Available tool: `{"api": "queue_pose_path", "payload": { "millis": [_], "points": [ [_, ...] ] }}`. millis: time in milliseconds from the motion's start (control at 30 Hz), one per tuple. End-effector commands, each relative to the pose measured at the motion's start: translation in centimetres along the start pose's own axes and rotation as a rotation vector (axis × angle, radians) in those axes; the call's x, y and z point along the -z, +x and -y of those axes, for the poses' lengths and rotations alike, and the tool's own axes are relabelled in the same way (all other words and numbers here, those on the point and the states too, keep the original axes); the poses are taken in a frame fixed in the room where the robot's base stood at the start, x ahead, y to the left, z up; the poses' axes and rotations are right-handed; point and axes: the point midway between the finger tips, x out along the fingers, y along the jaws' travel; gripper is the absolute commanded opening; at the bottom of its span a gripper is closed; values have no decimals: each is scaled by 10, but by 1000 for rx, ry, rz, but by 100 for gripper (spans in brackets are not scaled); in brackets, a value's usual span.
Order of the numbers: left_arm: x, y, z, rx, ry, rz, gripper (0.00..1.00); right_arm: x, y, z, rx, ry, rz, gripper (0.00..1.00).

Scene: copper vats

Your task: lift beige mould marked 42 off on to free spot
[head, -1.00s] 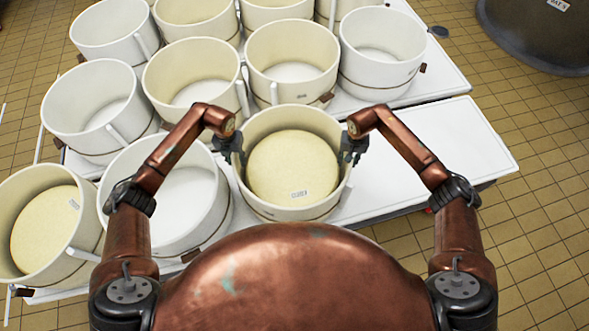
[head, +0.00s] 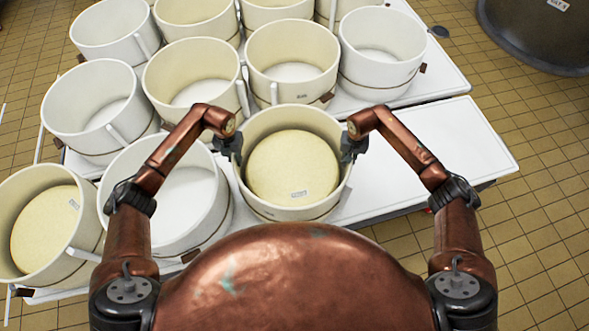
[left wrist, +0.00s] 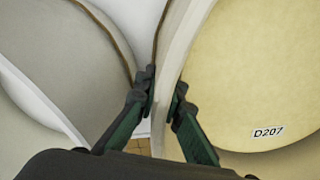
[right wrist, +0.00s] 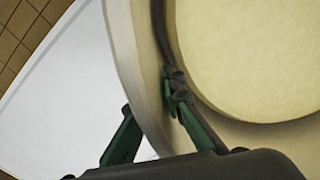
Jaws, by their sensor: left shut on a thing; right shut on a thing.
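A beige mould (head: 262,205) with a round pale yellow cheese (head: 290,168) inside stands upright at the near edge of the moulds. The cheese carries a small tag reading D207 in the left wrist view (left wrist: 268,132). No 42 is legible on the mould. My left gripper (head: 230,148) is shut on the mould's left wall, one finger inside and one outside. My right gripper (head: 350,147) is shut on its right wall the same way, and the wall passes between its fingers in the right wrist view (right wrist: 150,100). I cannot tell whether the mould's base touches the table.
A white mould (head: 180,205) stands close on the left, and a mould with another cheese (head: 40,230) beyond it. Several moulds fill the table behind. The white table top (head: 440,140) is bare to the right. A dark vat (head: 540,35) stands at the far right.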

Motion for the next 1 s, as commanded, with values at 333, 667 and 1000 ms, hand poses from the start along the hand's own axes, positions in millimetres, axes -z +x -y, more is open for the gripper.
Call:
{"api": "queue_pose_path", "payload": {
  "millis": [333, 667, 1000],
  "points": [
    [0, 0, 0, 0, 0, 0, 0, 0, 0, 0, 0, 0, 0, 0],
    [-1, -2, 0, 1, 0, 3, 0, 1, -2, 1, 2, 0, -3, 0],
    [-2, -13, 0, 1, 0, 6, 0, 2, -13, 1, 3, 0, -6, 0]
  ]
}}
